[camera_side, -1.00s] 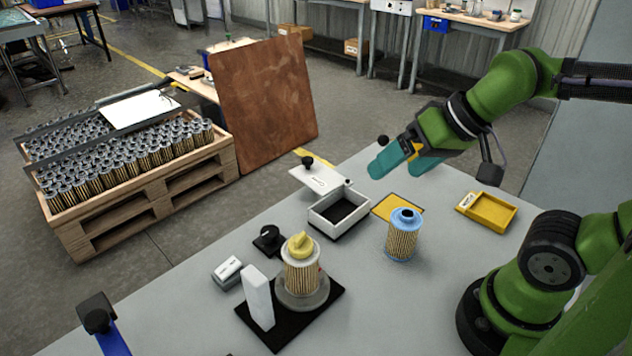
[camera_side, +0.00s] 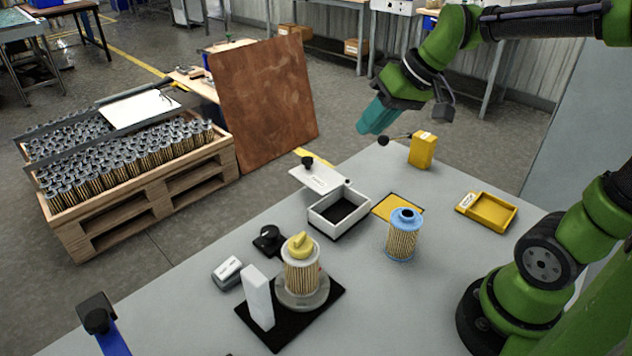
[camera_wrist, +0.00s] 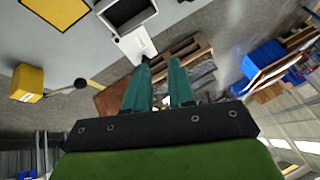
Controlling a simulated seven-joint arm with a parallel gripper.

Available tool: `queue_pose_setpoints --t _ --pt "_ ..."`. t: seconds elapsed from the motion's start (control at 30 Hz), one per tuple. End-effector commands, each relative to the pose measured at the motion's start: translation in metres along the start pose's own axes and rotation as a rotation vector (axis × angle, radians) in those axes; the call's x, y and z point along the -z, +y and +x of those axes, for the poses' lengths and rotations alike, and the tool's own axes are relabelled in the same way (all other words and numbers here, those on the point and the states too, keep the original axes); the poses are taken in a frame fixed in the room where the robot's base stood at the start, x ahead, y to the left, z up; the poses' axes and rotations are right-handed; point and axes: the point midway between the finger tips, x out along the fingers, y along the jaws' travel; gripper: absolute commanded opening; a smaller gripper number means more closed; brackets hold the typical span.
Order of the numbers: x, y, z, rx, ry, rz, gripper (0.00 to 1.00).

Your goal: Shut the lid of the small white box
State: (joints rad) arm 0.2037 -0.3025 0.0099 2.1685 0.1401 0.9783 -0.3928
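The small white box (camera_side: 338,214) stands open on the grey table, with a dark inside. Its white lid (camera_side: 318,178) is swung back away from the opening, with a black knob (camera_side: 308,161) at its far end. In the wrist view the box (camera_wrist: 148,14) is at the top, with the lid (camera_wrist: 137,45) just below it. My gripper (camera_side: 367,130) is in the air beyond the box, up and to the right of the lid in the side view. In the wrist view its two teal fingers (camera_wrist: 160,66) are apart with nothing between them.
A yellow box (camera_side: 422,150) stands near the far table edge, with a black ball on a rod (camera_side: 384,141) beside it. A blue-capped filter (camera_side: 403,236), a yellow tray (camera_side: 488,212) and a filter on a black stand (camera_side: 301,268) are also on the table.

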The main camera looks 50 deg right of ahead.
Motion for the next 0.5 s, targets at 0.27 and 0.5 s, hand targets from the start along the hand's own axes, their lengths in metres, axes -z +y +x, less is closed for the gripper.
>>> queue_pose_setpoints --t 0.27,0.5 --pt "0.091 0.073 0.068 0.067 -0.074 -0.042 0.0" --pt "0.124 0.131 0.111 0.128 -0.073 -0.075 0.0"
